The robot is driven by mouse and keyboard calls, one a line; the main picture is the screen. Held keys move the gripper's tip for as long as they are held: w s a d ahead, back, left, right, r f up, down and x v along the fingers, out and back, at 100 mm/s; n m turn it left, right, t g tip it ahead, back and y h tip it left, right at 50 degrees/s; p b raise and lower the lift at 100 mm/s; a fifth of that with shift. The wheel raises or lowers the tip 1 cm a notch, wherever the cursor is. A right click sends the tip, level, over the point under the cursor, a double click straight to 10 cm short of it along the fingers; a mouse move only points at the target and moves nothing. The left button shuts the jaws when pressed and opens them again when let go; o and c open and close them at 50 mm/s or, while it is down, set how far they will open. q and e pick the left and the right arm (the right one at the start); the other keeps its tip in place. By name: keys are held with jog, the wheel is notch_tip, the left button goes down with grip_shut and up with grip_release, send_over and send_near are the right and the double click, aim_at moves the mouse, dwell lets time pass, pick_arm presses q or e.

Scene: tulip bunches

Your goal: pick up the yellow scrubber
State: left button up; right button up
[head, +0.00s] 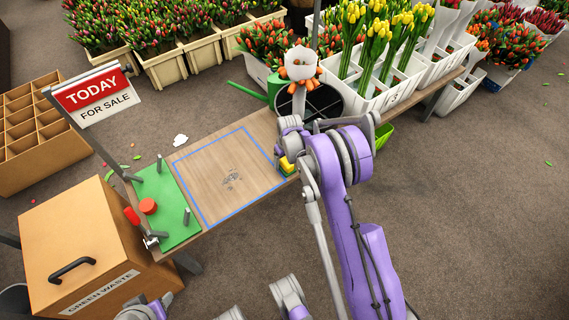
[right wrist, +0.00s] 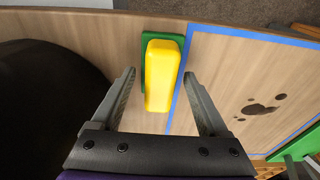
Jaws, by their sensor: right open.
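The yellow scrubber (right wrist: 163,75), a yellow block with a green pad along one side, lies on the wooden table in the right wrist view. In the head view only a small yellow part of the scrubber (head: 286,165) shows beside my right arm, at the right edge of the blue-outlined square. My right gripper (right wrist: 158,76) is open, with one finger on each side of the scrubber and a visible gap to both. Whether the fingers are down at its height is hard to tell. My left gripper is not clearly in view.
A blue-outlined square (head: 184,186) with a dark smudge (head: 231,179) lies left of the scrubber. A green board (head: 174,218) with pegs is farther left. A dark round bin (head: 318,103) and flower crates (head: 370,101) stand behind my right arm.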

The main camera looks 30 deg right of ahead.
aim_at(285, 159)
jog(key=shift+f, duration=0.15)
dwell(0.4)
jog(key=c, duration=1.2)
jog(key=shift+r, duration=0.25)
notch_tip(285, 159, up, 10)
jog(key=shift+p, duration=1.1)
